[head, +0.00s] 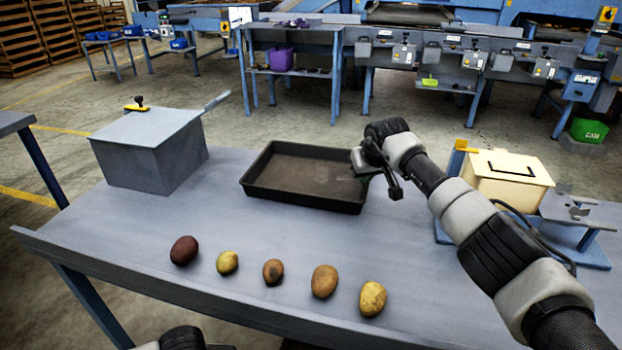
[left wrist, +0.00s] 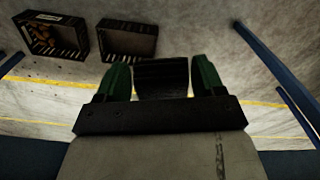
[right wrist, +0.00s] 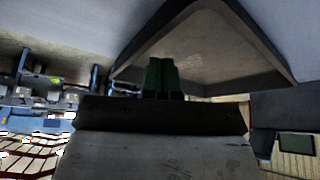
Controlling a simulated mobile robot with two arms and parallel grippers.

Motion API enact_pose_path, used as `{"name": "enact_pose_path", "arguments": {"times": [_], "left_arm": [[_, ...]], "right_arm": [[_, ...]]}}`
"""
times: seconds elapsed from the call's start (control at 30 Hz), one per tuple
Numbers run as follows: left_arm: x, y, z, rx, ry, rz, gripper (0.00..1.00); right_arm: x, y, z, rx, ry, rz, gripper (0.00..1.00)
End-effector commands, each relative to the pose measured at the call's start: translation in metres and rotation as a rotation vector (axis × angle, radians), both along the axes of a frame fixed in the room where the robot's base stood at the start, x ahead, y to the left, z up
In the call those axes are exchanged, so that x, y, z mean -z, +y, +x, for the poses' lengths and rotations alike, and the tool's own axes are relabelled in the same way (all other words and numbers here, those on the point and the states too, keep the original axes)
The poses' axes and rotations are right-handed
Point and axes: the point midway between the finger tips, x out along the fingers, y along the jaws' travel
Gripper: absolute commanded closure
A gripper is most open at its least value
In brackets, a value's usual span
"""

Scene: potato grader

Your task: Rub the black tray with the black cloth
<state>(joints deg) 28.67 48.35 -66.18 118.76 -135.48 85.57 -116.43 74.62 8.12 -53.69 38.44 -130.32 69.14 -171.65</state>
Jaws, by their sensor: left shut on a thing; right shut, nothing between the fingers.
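The black tray (head: 255,189) lies flat on the grey table, its inside brownish and dusty. My right gripper (head: 391,183) is at the tray's right end, shut and empty; in the right wrist view its green fingertips (right wrist: 163,62) are together in front of the tray (right wrist: 265,50). I cannot tell whether they touch it. In the left wrist view, my left gripper (left wrist: 161,75) is shut on a dark, ridged thing, seemingly the black cloth (left wrist: 161,80). In the head view only part of my left arm shows at the bottom edge.
Several potatoes (head: 273,271) lie in a row along the table's front. A grey lidded box (head: 150,150) stands left of the tray, a cream box (head: 507,180) on the right. The table (head: 215,215) is bare between tray and potatoes. Dark crates (left wrist: 50,35) stand on the floor.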

Motion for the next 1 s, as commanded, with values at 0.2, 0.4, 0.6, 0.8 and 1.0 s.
{"name": "enact_pose_path", "arguments": {"times": [0.2, 0.4, 0.6, 0.8, 1.0], "left_arm": [[0.003, 0.000, 0.000, 0.000, 0.000, 0.000, 0.50], [0.006, 0.000, 0.000, 0.000, 0.000, 0.000, 0.50], [0.008, 0.000, 0.000, 0.000, 0.000, 0.000, 0.50], [0.005, 0.000, 0.000, 0.000, 0.000, 0.000, 0.50], [-0.003, 0.000, 0.000, 0.000, 0.000, 0.000, 0.50]], "right_arm": [[0.004, 0.000, 0.000, 0.000, 0.000, 0.000, 1.00], [0.008, 0.000, 0.000, 0.000, 0.000, 0.000, 1.00], [0.011, 0.000, 0.000, 0.000, 0.000, 0.000, 1.00], [0.004, 0.000, 0.000, 0.000, -0.001, -0.001, 1.00], [-0.012, -0.001, 0.000, 0.000, -0.002, 0.000, 1.00]]}}
